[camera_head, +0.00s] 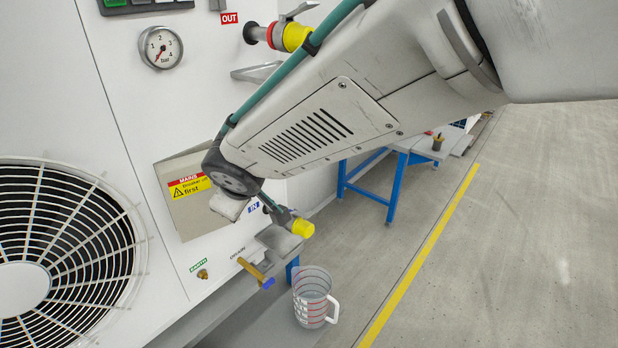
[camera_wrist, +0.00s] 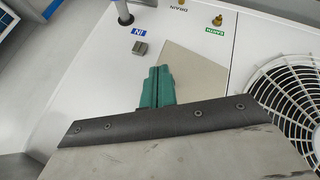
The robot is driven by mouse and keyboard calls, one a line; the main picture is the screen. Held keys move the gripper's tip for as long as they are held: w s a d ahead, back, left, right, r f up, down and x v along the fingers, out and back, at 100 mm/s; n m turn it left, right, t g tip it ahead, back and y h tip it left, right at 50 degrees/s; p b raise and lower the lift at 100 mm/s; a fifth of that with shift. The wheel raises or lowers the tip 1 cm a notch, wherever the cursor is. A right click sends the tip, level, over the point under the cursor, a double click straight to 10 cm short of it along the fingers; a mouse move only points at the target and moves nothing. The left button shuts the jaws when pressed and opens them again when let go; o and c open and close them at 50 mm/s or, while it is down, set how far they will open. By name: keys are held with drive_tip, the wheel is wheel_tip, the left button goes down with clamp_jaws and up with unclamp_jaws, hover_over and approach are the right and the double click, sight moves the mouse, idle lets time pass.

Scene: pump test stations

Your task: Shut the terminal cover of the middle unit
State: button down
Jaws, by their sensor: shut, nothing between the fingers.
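The terminal cover (camera_head: 190,210) is a beige panel with a red and yellow MAINS label, on the white unit's front in the head view. My arm hides its right part. Its upper edge looks set off from the wall, but I cannot tell how far open it is. In the wrist view the beige cover (camera_wrist: 192,72) lies just beyond my gripper (camera_wrist: 157,72). The teal fingers are together and empty, overlapping the cover's left edge in the picture. Whether they touch it I cannot tell. In the head view my arm mostly hides the gripper.
A fan grille (camera_head: 60,250) is left of the cover. A valve with a yellow cap (camera_head: 303,228) juts out to the right, near the brass drain tap (camera_head: 250,268). A measuring jug (camera_head: 312,298) stands below. A blue bench (camera_head: 375,185) is behind; the floor at right is clear.

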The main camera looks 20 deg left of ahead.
drive_tip(key=shift+w+a, duration=0.3)
drive_tip(key=shift+w, duration=0.4)
drive_tip(key=shift+w+a, duration=0.25)
drive_tip(key=shift+w, duration=0.4)
drive_tip(key=shift+w+a, duration=0.3)
drive_tip(key=shift+w, duration=0.4)
drive_tip(key=d+r, duration=0.7)
drive_tip(key=d, duration=0.2)
drive_tip(key=shift+w+d+r, duration=0.25)
drive_tip(key=shift+w+r, duration=0.05)
drive_tip(key=shift+r, duration=0.05)
drive_tip(key=s+d+f+m+g+h, duration=0.1)
drive_tip(key=s+d+m+h, duration=0.15)
drive_tip(key=d, duration=0.65)
drive_tip(key=s+d+f+m+g+h, duration=0.1)
drive_tip(key=s+d+m+g, duration=0.15)
drive_tip(key=d, duration=0.75)
drive_tip(key=s+d+f+m+h, duration=0.1)
drive_tip(key=s+d+m+h, duration=0.15)
drive_tip(key=d, duration=0.65)
drive_tip(key=s+d+r+m, duration=0.1)
drive_tip(key=s+d+m, duration=0.4)
drive_tip(key=d, duration=0.5)
drive_tip(key=s+d+m+y, duration=0.1)
drive_tip(key=s+d+m, duration=0.4)
drive_tip(key=d, duration=0.6)
drive_tip(key=s, duration=0.2)
drive_tip(key=shift+s+r+g, duration=0.3)
drive_tip(key=shift+r+g, duration=0.05)
